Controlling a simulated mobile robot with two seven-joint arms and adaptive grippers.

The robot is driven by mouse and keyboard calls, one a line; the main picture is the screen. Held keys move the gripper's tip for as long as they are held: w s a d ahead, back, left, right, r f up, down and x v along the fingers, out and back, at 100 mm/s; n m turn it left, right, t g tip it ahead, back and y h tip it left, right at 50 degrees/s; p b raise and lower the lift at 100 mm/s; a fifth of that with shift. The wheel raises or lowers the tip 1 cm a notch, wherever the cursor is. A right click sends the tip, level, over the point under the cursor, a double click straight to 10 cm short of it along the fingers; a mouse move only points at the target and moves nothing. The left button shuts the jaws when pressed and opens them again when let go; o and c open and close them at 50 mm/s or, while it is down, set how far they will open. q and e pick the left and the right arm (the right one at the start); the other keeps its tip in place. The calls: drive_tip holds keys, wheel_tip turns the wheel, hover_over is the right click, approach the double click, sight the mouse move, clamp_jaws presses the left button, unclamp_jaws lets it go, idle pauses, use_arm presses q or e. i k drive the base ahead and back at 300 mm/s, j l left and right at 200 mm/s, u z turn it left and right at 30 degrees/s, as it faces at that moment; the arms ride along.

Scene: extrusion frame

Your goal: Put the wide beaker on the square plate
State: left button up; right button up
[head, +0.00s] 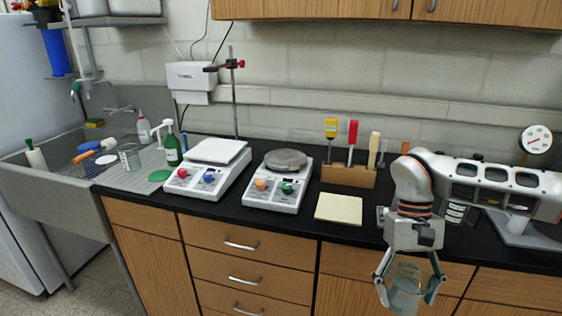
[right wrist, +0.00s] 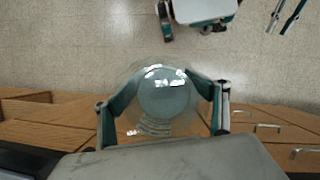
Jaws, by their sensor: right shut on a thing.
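The wide beaker (head: 404,290) is clear glass. My right gripper (head: 408,284) is shut around it and holds it in front of the counter's edge, over the drawers. In the right wrist view the beaker (right wrist: 166,95) sits between the two teal fingers, seen from above. The square plate (head: 218,151) is the white square top of the left bench device, and it is bare. It lies far to the left of my right gripper. My left gripper is not in view.
A second device with a round grey plate (head: 286,160) stands between. A cream square pad (head: 339,208) lies before a wooden tool block (head: 348,176). A stand (head: 234,95) rises behind the devices.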

sight(217, 148)
drive_tip(key=i+j+u, duration=0.15)
drive_tip(key=j, duration=0.25)
drive_tip(key=j+u, duration=0.15)
drive_tip(key=j, duration=0.3)
drive_tip(key=i+j+u, duration=0.1)
drive_tip(key=j, duration=0.25)
drive_tip(key=i, duration=0.1)
